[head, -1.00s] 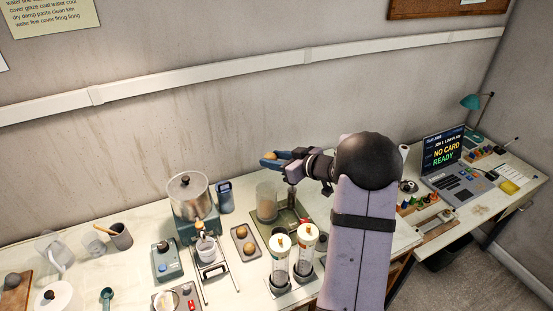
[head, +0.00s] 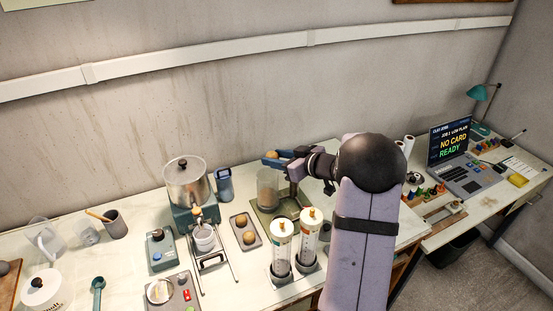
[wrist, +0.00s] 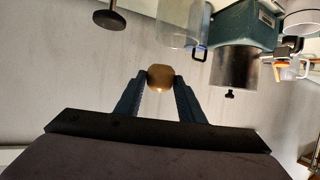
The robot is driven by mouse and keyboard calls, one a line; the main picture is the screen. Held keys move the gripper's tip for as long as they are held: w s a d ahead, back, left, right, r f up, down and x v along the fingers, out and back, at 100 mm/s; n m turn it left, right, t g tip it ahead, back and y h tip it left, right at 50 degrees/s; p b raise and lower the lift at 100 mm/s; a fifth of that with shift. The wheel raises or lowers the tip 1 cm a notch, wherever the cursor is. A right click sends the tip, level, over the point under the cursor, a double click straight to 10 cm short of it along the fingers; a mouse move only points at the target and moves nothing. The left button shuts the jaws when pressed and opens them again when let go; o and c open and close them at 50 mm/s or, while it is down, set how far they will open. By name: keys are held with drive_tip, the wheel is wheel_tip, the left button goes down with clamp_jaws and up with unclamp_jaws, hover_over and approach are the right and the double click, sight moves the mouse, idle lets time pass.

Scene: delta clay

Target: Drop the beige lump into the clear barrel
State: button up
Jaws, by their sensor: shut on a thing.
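My gripper (head: 271,156) has blue fingers and is shut on the beige lump (wrist: 160,78), a roundish tan piece held at the fingertips. The lump also shows in the head view (head: 272,154). The clear barrel (head: 267,188) is an open see-through cylinder standing upright on the bench. In the head view my gripper and the lump are just above its rim, apart from it. In the wrist view a clear cylinder, likely the barrel (wrist: 183,25), shows beyond the fingertips to the upper right. The barrel's far side is partly hidden by my gripper.
Two capped clear tubes (head: 293,247) stand in front. A laptop (head: 455,160) is at the right.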

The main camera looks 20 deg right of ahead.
drive_tip(key=o, duration=1.2)
drive_tip(key=shift+s, duration=0.15)
drive_tip(key=b+v, duration=0.2)
drive_tip(key=v, duration=0.5)
drive_tip(key=shift+r, duration=0.15)
